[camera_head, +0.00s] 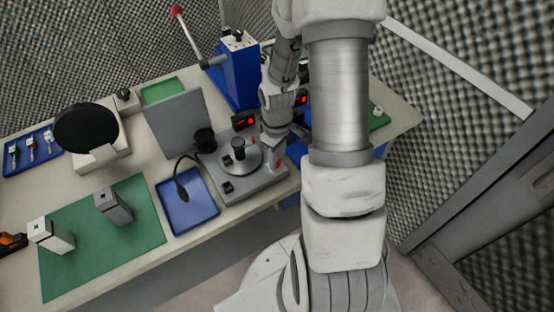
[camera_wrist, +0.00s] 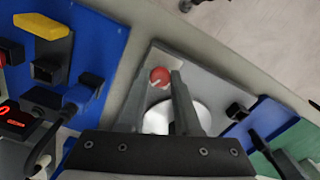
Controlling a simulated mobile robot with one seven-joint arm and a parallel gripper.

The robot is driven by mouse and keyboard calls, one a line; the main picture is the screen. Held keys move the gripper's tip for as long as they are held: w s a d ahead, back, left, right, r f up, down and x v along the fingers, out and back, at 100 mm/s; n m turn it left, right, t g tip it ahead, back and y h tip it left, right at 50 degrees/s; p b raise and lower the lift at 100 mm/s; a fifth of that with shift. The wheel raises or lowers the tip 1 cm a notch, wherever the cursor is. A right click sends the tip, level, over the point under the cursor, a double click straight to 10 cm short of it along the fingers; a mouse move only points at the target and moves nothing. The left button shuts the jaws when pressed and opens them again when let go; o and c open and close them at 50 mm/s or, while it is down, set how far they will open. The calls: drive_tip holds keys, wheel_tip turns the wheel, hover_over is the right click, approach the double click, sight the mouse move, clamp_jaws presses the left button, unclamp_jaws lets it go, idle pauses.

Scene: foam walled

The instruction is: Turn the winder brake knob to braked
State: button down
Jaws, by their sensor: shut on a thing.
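The winder is a grey box (camera_head: 254,190) near the table's front edge, with a round disc (camera_head: 240,160) and a black post on top. In the wrist view the round red knob (camera_wrist: 160,75), with a pale mark on its lower side, is at the corner of the winder's grey top (camera_wrist: 213,76). My gripper (camera_wrist: 163,78) is shut on the red knob, one finger on each side. The pale disc (camera_wrist: 157,119) shows beneath the fingers. In the head view my arm comes down over the winder's right end and mostly hides the knob and fingertips. The setting of the knob is not readable.
A blue tray (camera_head: 187,210) and a green mat (camera_head: 105,235) with two grey blocks lie to the left. A grey panel (camera_head: 177,121) and a blue lever press (camera_head: 236,75) stand behind. A red-lit display (camera_head: 244,120) is near the winder. Foam walls close in the right.

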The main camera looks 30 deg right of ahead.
drive_tip(key=shift+m+b, duration=0.7)
drive_tip(key=shift+m, duration=1.5)
drive_tip(key=c, duration=0.6)
unclamp_jaws()
wheel_tip(320, 180, up, 18)
drive_tip(key=p, duration=0.1)
drive_tip(key=shift+f, duration=0.25)
